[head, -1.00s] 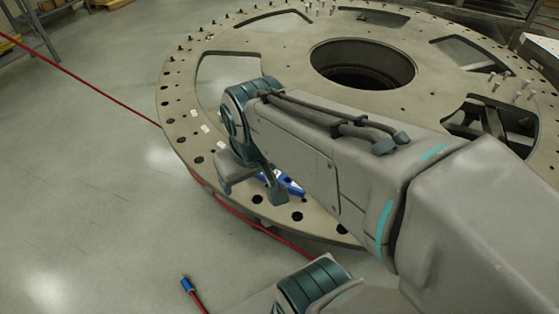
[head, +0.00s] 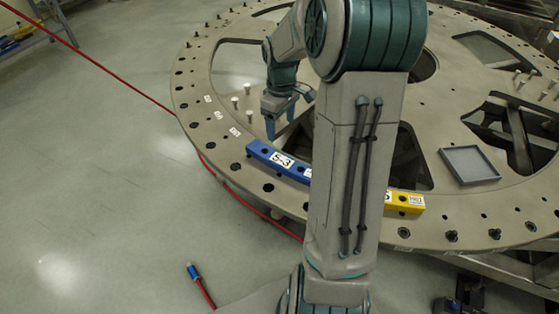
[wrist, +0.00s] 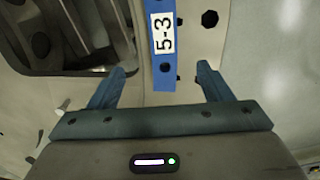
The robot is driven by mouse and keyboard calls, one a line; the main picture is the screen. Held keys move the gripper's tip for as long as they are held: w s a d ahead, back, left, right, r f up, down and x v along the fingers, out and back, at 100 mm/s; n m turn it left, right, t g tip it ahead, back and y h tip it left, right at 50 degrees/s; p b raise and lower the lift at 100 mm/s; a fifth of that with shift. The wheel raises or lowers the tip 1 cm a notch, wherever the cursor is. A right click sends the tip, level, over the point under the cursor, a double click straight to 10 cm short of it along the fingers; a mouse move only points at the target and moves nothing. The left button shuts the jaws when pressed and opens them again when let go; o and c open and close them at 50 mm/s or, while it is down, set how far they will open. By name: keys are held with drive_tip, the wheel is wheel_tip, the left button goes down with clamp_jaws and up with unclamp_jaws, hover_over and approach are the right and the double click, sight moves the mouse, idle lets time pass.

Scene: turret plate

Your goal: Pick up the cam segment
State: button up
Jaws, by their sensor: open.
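A blue cam segment (head: 262,151), a bar with holes and a white label reading like 5-3, lies along the near rim of the turret plate. A yellow segment (head: 408,201) lies further right on the same rim. My arm hides the stretch between them. My gripper (head: 281,118) is open and empty, behind the blue segment in the head view and pointing down. In the wrist view the end of the blue segment (wrist: 163,71) shows between the two fingers of my gripper (wrist: 161,72), with gaps on both sides. I cannot tell the height between them.
The round turret plate (head: 225,168) has large cut-outs and bolt holes. Several pale pins (head: 235,103) stand near my gripper. A grey tray (head: 468,165) lies on the plate at right. A red cable (head: 245,208) runs along the plate's near edge. The floor at left is open.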

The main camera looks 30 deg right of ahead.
hover_over(282, 160)
drive_tip(key=f, duration=0.8)
drive_tip(key=shift+w+d+f+p, duration=0.1)
drive_tip(key=shift+w+f+p, duration=0.2)
drive_tip(key=shift+w+p, duration=0.1)
drive_tip(key=shift+s+f+p, duration=0.25)
drive_tip(key=shift+f+p, duration=0.05)
drive_tip(key=shift+f, duration=1.05)
drive_tip(key=shift+s+f+p, duration=0.25)
drive_tip(key=shift+f, duration=1.05)
drive_tip(key=shift+c, duration=0.2)
drive_tip(key=c, duration=1.3)
drive_tip(key=shift+o, duration=0.2)
drive_tip(key=shift+r, duration=0.2)
